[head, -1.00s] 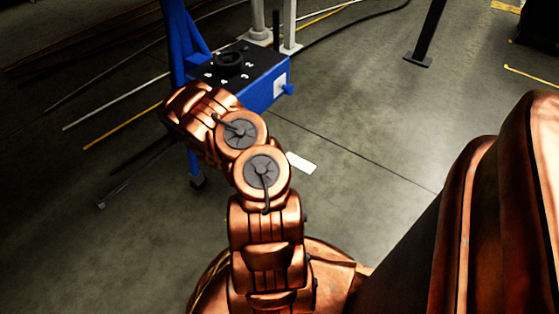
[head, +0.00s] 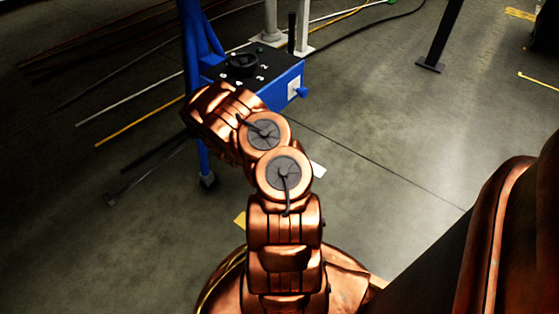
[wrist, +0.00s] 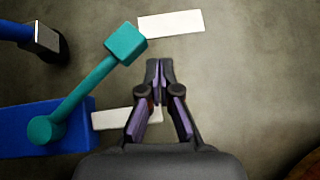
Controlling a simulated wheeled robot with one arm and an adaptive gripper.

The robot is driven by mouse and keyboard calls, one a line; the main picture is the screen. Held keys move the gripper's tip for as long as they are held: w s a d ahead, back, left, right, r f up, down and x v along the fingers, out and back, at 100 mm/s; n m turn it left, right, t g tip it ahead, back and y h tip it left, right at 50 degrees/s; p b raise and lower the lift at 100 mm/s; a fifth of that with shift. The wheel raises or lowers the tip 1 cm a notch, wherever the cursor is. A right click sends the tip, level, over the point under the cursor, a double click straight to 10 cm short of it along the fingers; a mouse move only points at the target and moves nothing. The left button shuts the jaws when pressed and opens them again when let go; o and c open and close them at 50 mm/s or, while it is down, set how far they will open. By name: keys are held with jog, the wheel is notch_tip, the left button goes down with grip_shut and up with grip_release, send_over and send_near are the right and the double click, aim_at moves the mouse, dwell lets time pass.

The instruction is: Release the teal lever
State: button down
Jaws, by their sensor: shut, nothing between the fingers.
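The teal lever (wrist: 85,88) shows in the wrist view, left of my gripper. Its round pivot (wrist: 47,129) sits on a blue box (wrist: 75,112), and its arm slants up and right to a square teal end block (wrist: 125,44). My gripper (wrist: 153,64) is shut and empty, with its fingertips to the right of and slightly below that block in the picture. A gap shows between fingertips and block. In the head view my arm hides the gripper, and the lever cannot be seen there.
In the head view a blue box with a dark knob on top (head: 243,62) is fixed by a blue post (head: 189,45). A black post (head: 440,38) stands farther right. White rectangles (wrist: 172,23) lie on the floor. Open floor (head: 385,130) lies right of the box.

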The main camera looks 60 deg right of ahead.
jog(key=s+a+r+p, duration=0.2)
jog(key=s+a+r, duration=0.3)
jog(key=a, duration=0.4)
jog(key=shift+s+a+r, duration=0.25)
jog(key=shift+a+r, duration=0.1)
jog(key=shift+r, duration=0.5)
jog(key=shift+s, duration=0.15)
